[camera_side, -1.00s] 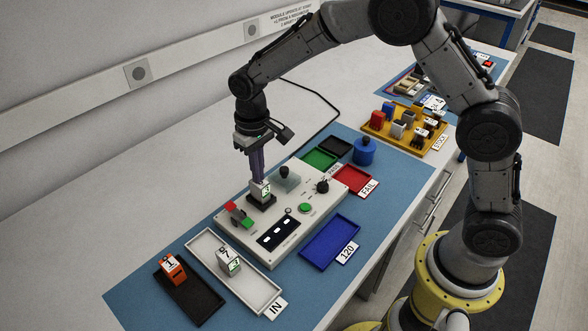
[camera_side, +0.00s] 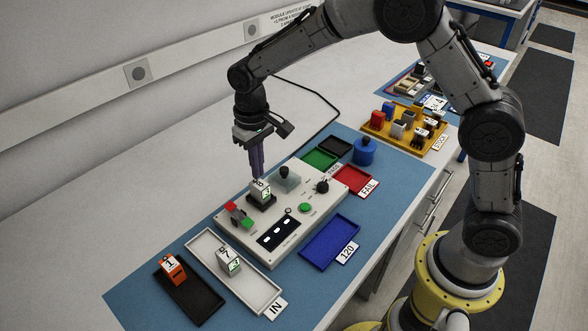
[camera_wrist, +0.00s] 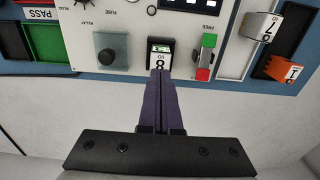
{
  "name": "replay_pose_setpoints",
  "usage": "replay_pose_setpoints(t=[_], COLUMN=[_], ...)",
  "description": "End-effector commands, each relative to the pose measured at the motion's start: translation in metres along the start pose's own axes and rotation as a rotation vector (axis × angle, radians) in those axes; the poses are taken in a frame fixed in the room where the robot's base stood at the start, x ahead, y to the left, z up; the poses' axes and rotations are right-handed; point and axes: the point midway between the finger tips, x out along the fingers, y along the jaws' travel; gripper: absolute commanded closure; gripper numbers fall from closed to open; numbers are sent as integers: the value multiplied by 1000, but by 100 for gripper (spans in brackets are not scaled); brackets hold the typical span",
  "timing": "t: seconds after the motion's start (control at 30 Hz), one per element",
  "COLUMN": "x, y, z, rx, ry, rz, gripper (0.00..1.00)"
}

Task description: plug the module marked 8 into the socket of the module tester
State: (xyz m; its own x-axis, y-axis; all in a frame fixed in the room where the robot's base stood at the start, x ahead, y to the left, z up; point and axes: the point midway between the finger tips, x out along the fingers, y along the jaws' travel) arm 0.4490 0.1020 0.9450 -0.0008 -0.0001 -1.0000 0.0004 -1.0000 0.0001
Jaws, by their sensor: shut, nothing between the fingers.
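The module marked 8 (camera_wrist: 160,58) stands upright in the black socket (camera_side: 258,203) on the module tester (camera_side: 288,237). It is a small pale block with a green display, and it also shows in the side view (camera_side: 264,189). How deep it sits in the socket cannot be seen. My gripper (camera_side: 257,175) is shut and empty. Its fingertips (camera_wrist: 159,72) are just above the module, close to its top; whether they touch it I cannot tell.
A module marked 7 (camera_side: 228,261) lies in the white IN tray (camera_side: 262,288), and an orange module marked 1 (camera_side: 174,269) is in a black tray (camera_side: 197,304).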

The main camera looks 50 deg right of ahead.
Motion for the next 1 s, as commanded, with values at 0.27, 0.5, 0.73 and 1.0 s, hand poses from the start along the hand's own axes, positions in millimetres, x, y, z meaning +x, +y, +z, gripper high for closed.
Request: replay_pose_setpoints(t=[0.27,0.5,0.73,1.0], x=[-21,-38,-50,-51], y=[0,0,0,0], z=[-1,-1,0,0], rx=[0,0,0,0], ry=[3,3,2,1], rz=[-1,-1,0,0], gripper=[100,100,100,100])
